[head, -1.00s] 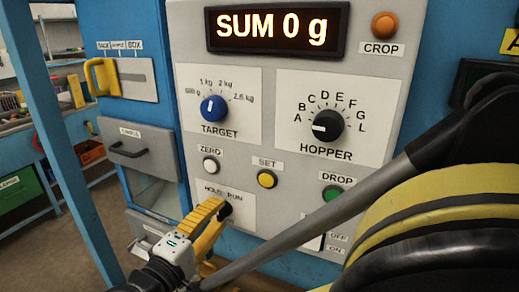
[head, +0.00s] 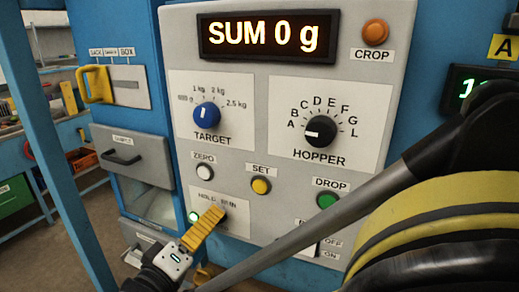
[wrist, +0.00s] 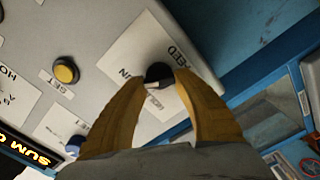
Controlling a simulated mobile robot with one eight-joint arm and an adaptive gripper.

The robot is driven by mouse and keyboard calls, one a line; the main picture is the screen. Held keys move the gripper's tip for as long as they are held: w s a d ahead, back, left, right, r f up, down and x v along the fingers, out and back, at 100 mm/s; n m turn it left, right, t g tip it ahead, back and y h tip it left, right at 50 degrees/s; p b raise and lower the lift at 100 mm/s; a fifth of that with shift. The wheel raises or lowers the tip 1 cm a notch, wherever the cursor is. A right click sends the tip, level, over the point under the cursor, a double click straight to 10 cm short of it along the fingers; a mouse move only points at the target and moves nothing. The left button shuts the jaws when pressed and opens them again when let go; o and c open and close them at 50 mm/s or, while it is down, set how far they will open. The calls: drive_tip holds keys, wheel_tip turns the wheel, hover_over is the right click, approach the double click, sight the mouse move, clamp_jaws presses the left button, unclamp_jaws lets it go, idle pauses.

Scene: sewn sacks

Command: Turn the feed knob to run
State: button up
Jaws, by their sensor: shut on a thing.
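The feed knob (wrist: 158,73) is small and black, on a white plate (wrist: 128,47) lettered FEED, with RUN partly readable in the wrist view. My gripper (wrist: 165,80) has its two yellow fingers on either side of the knob, shut on it. A pale mark shows on the knob between the fingers; its exact setting is hard to read. In the head view my gripper (head: 218,212) reaches the HOLD/RUN plate (head: 232,206) from the lower left, and its fingers hide most of the knob. A green lamp (head: 194,216) glows left of the knob.
The panel (head: 250,183) also carries the TARGET knob (head: 206,115), HOPPER knob (head: 320,131), ZERO button (head: 205,172), SET button (head: 261,185) and green DROP button (head: 327,200). The display (head: 265,34) reads SUM 0 g. My arm crosses the lower right.

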drive_tip(key=o, duration=1.2)
drive_tip(key=shift+c, duration=0.2)
drive_tip(key=v, duration=1.2)
drive_tip(key=shift+d, duration=0.1)
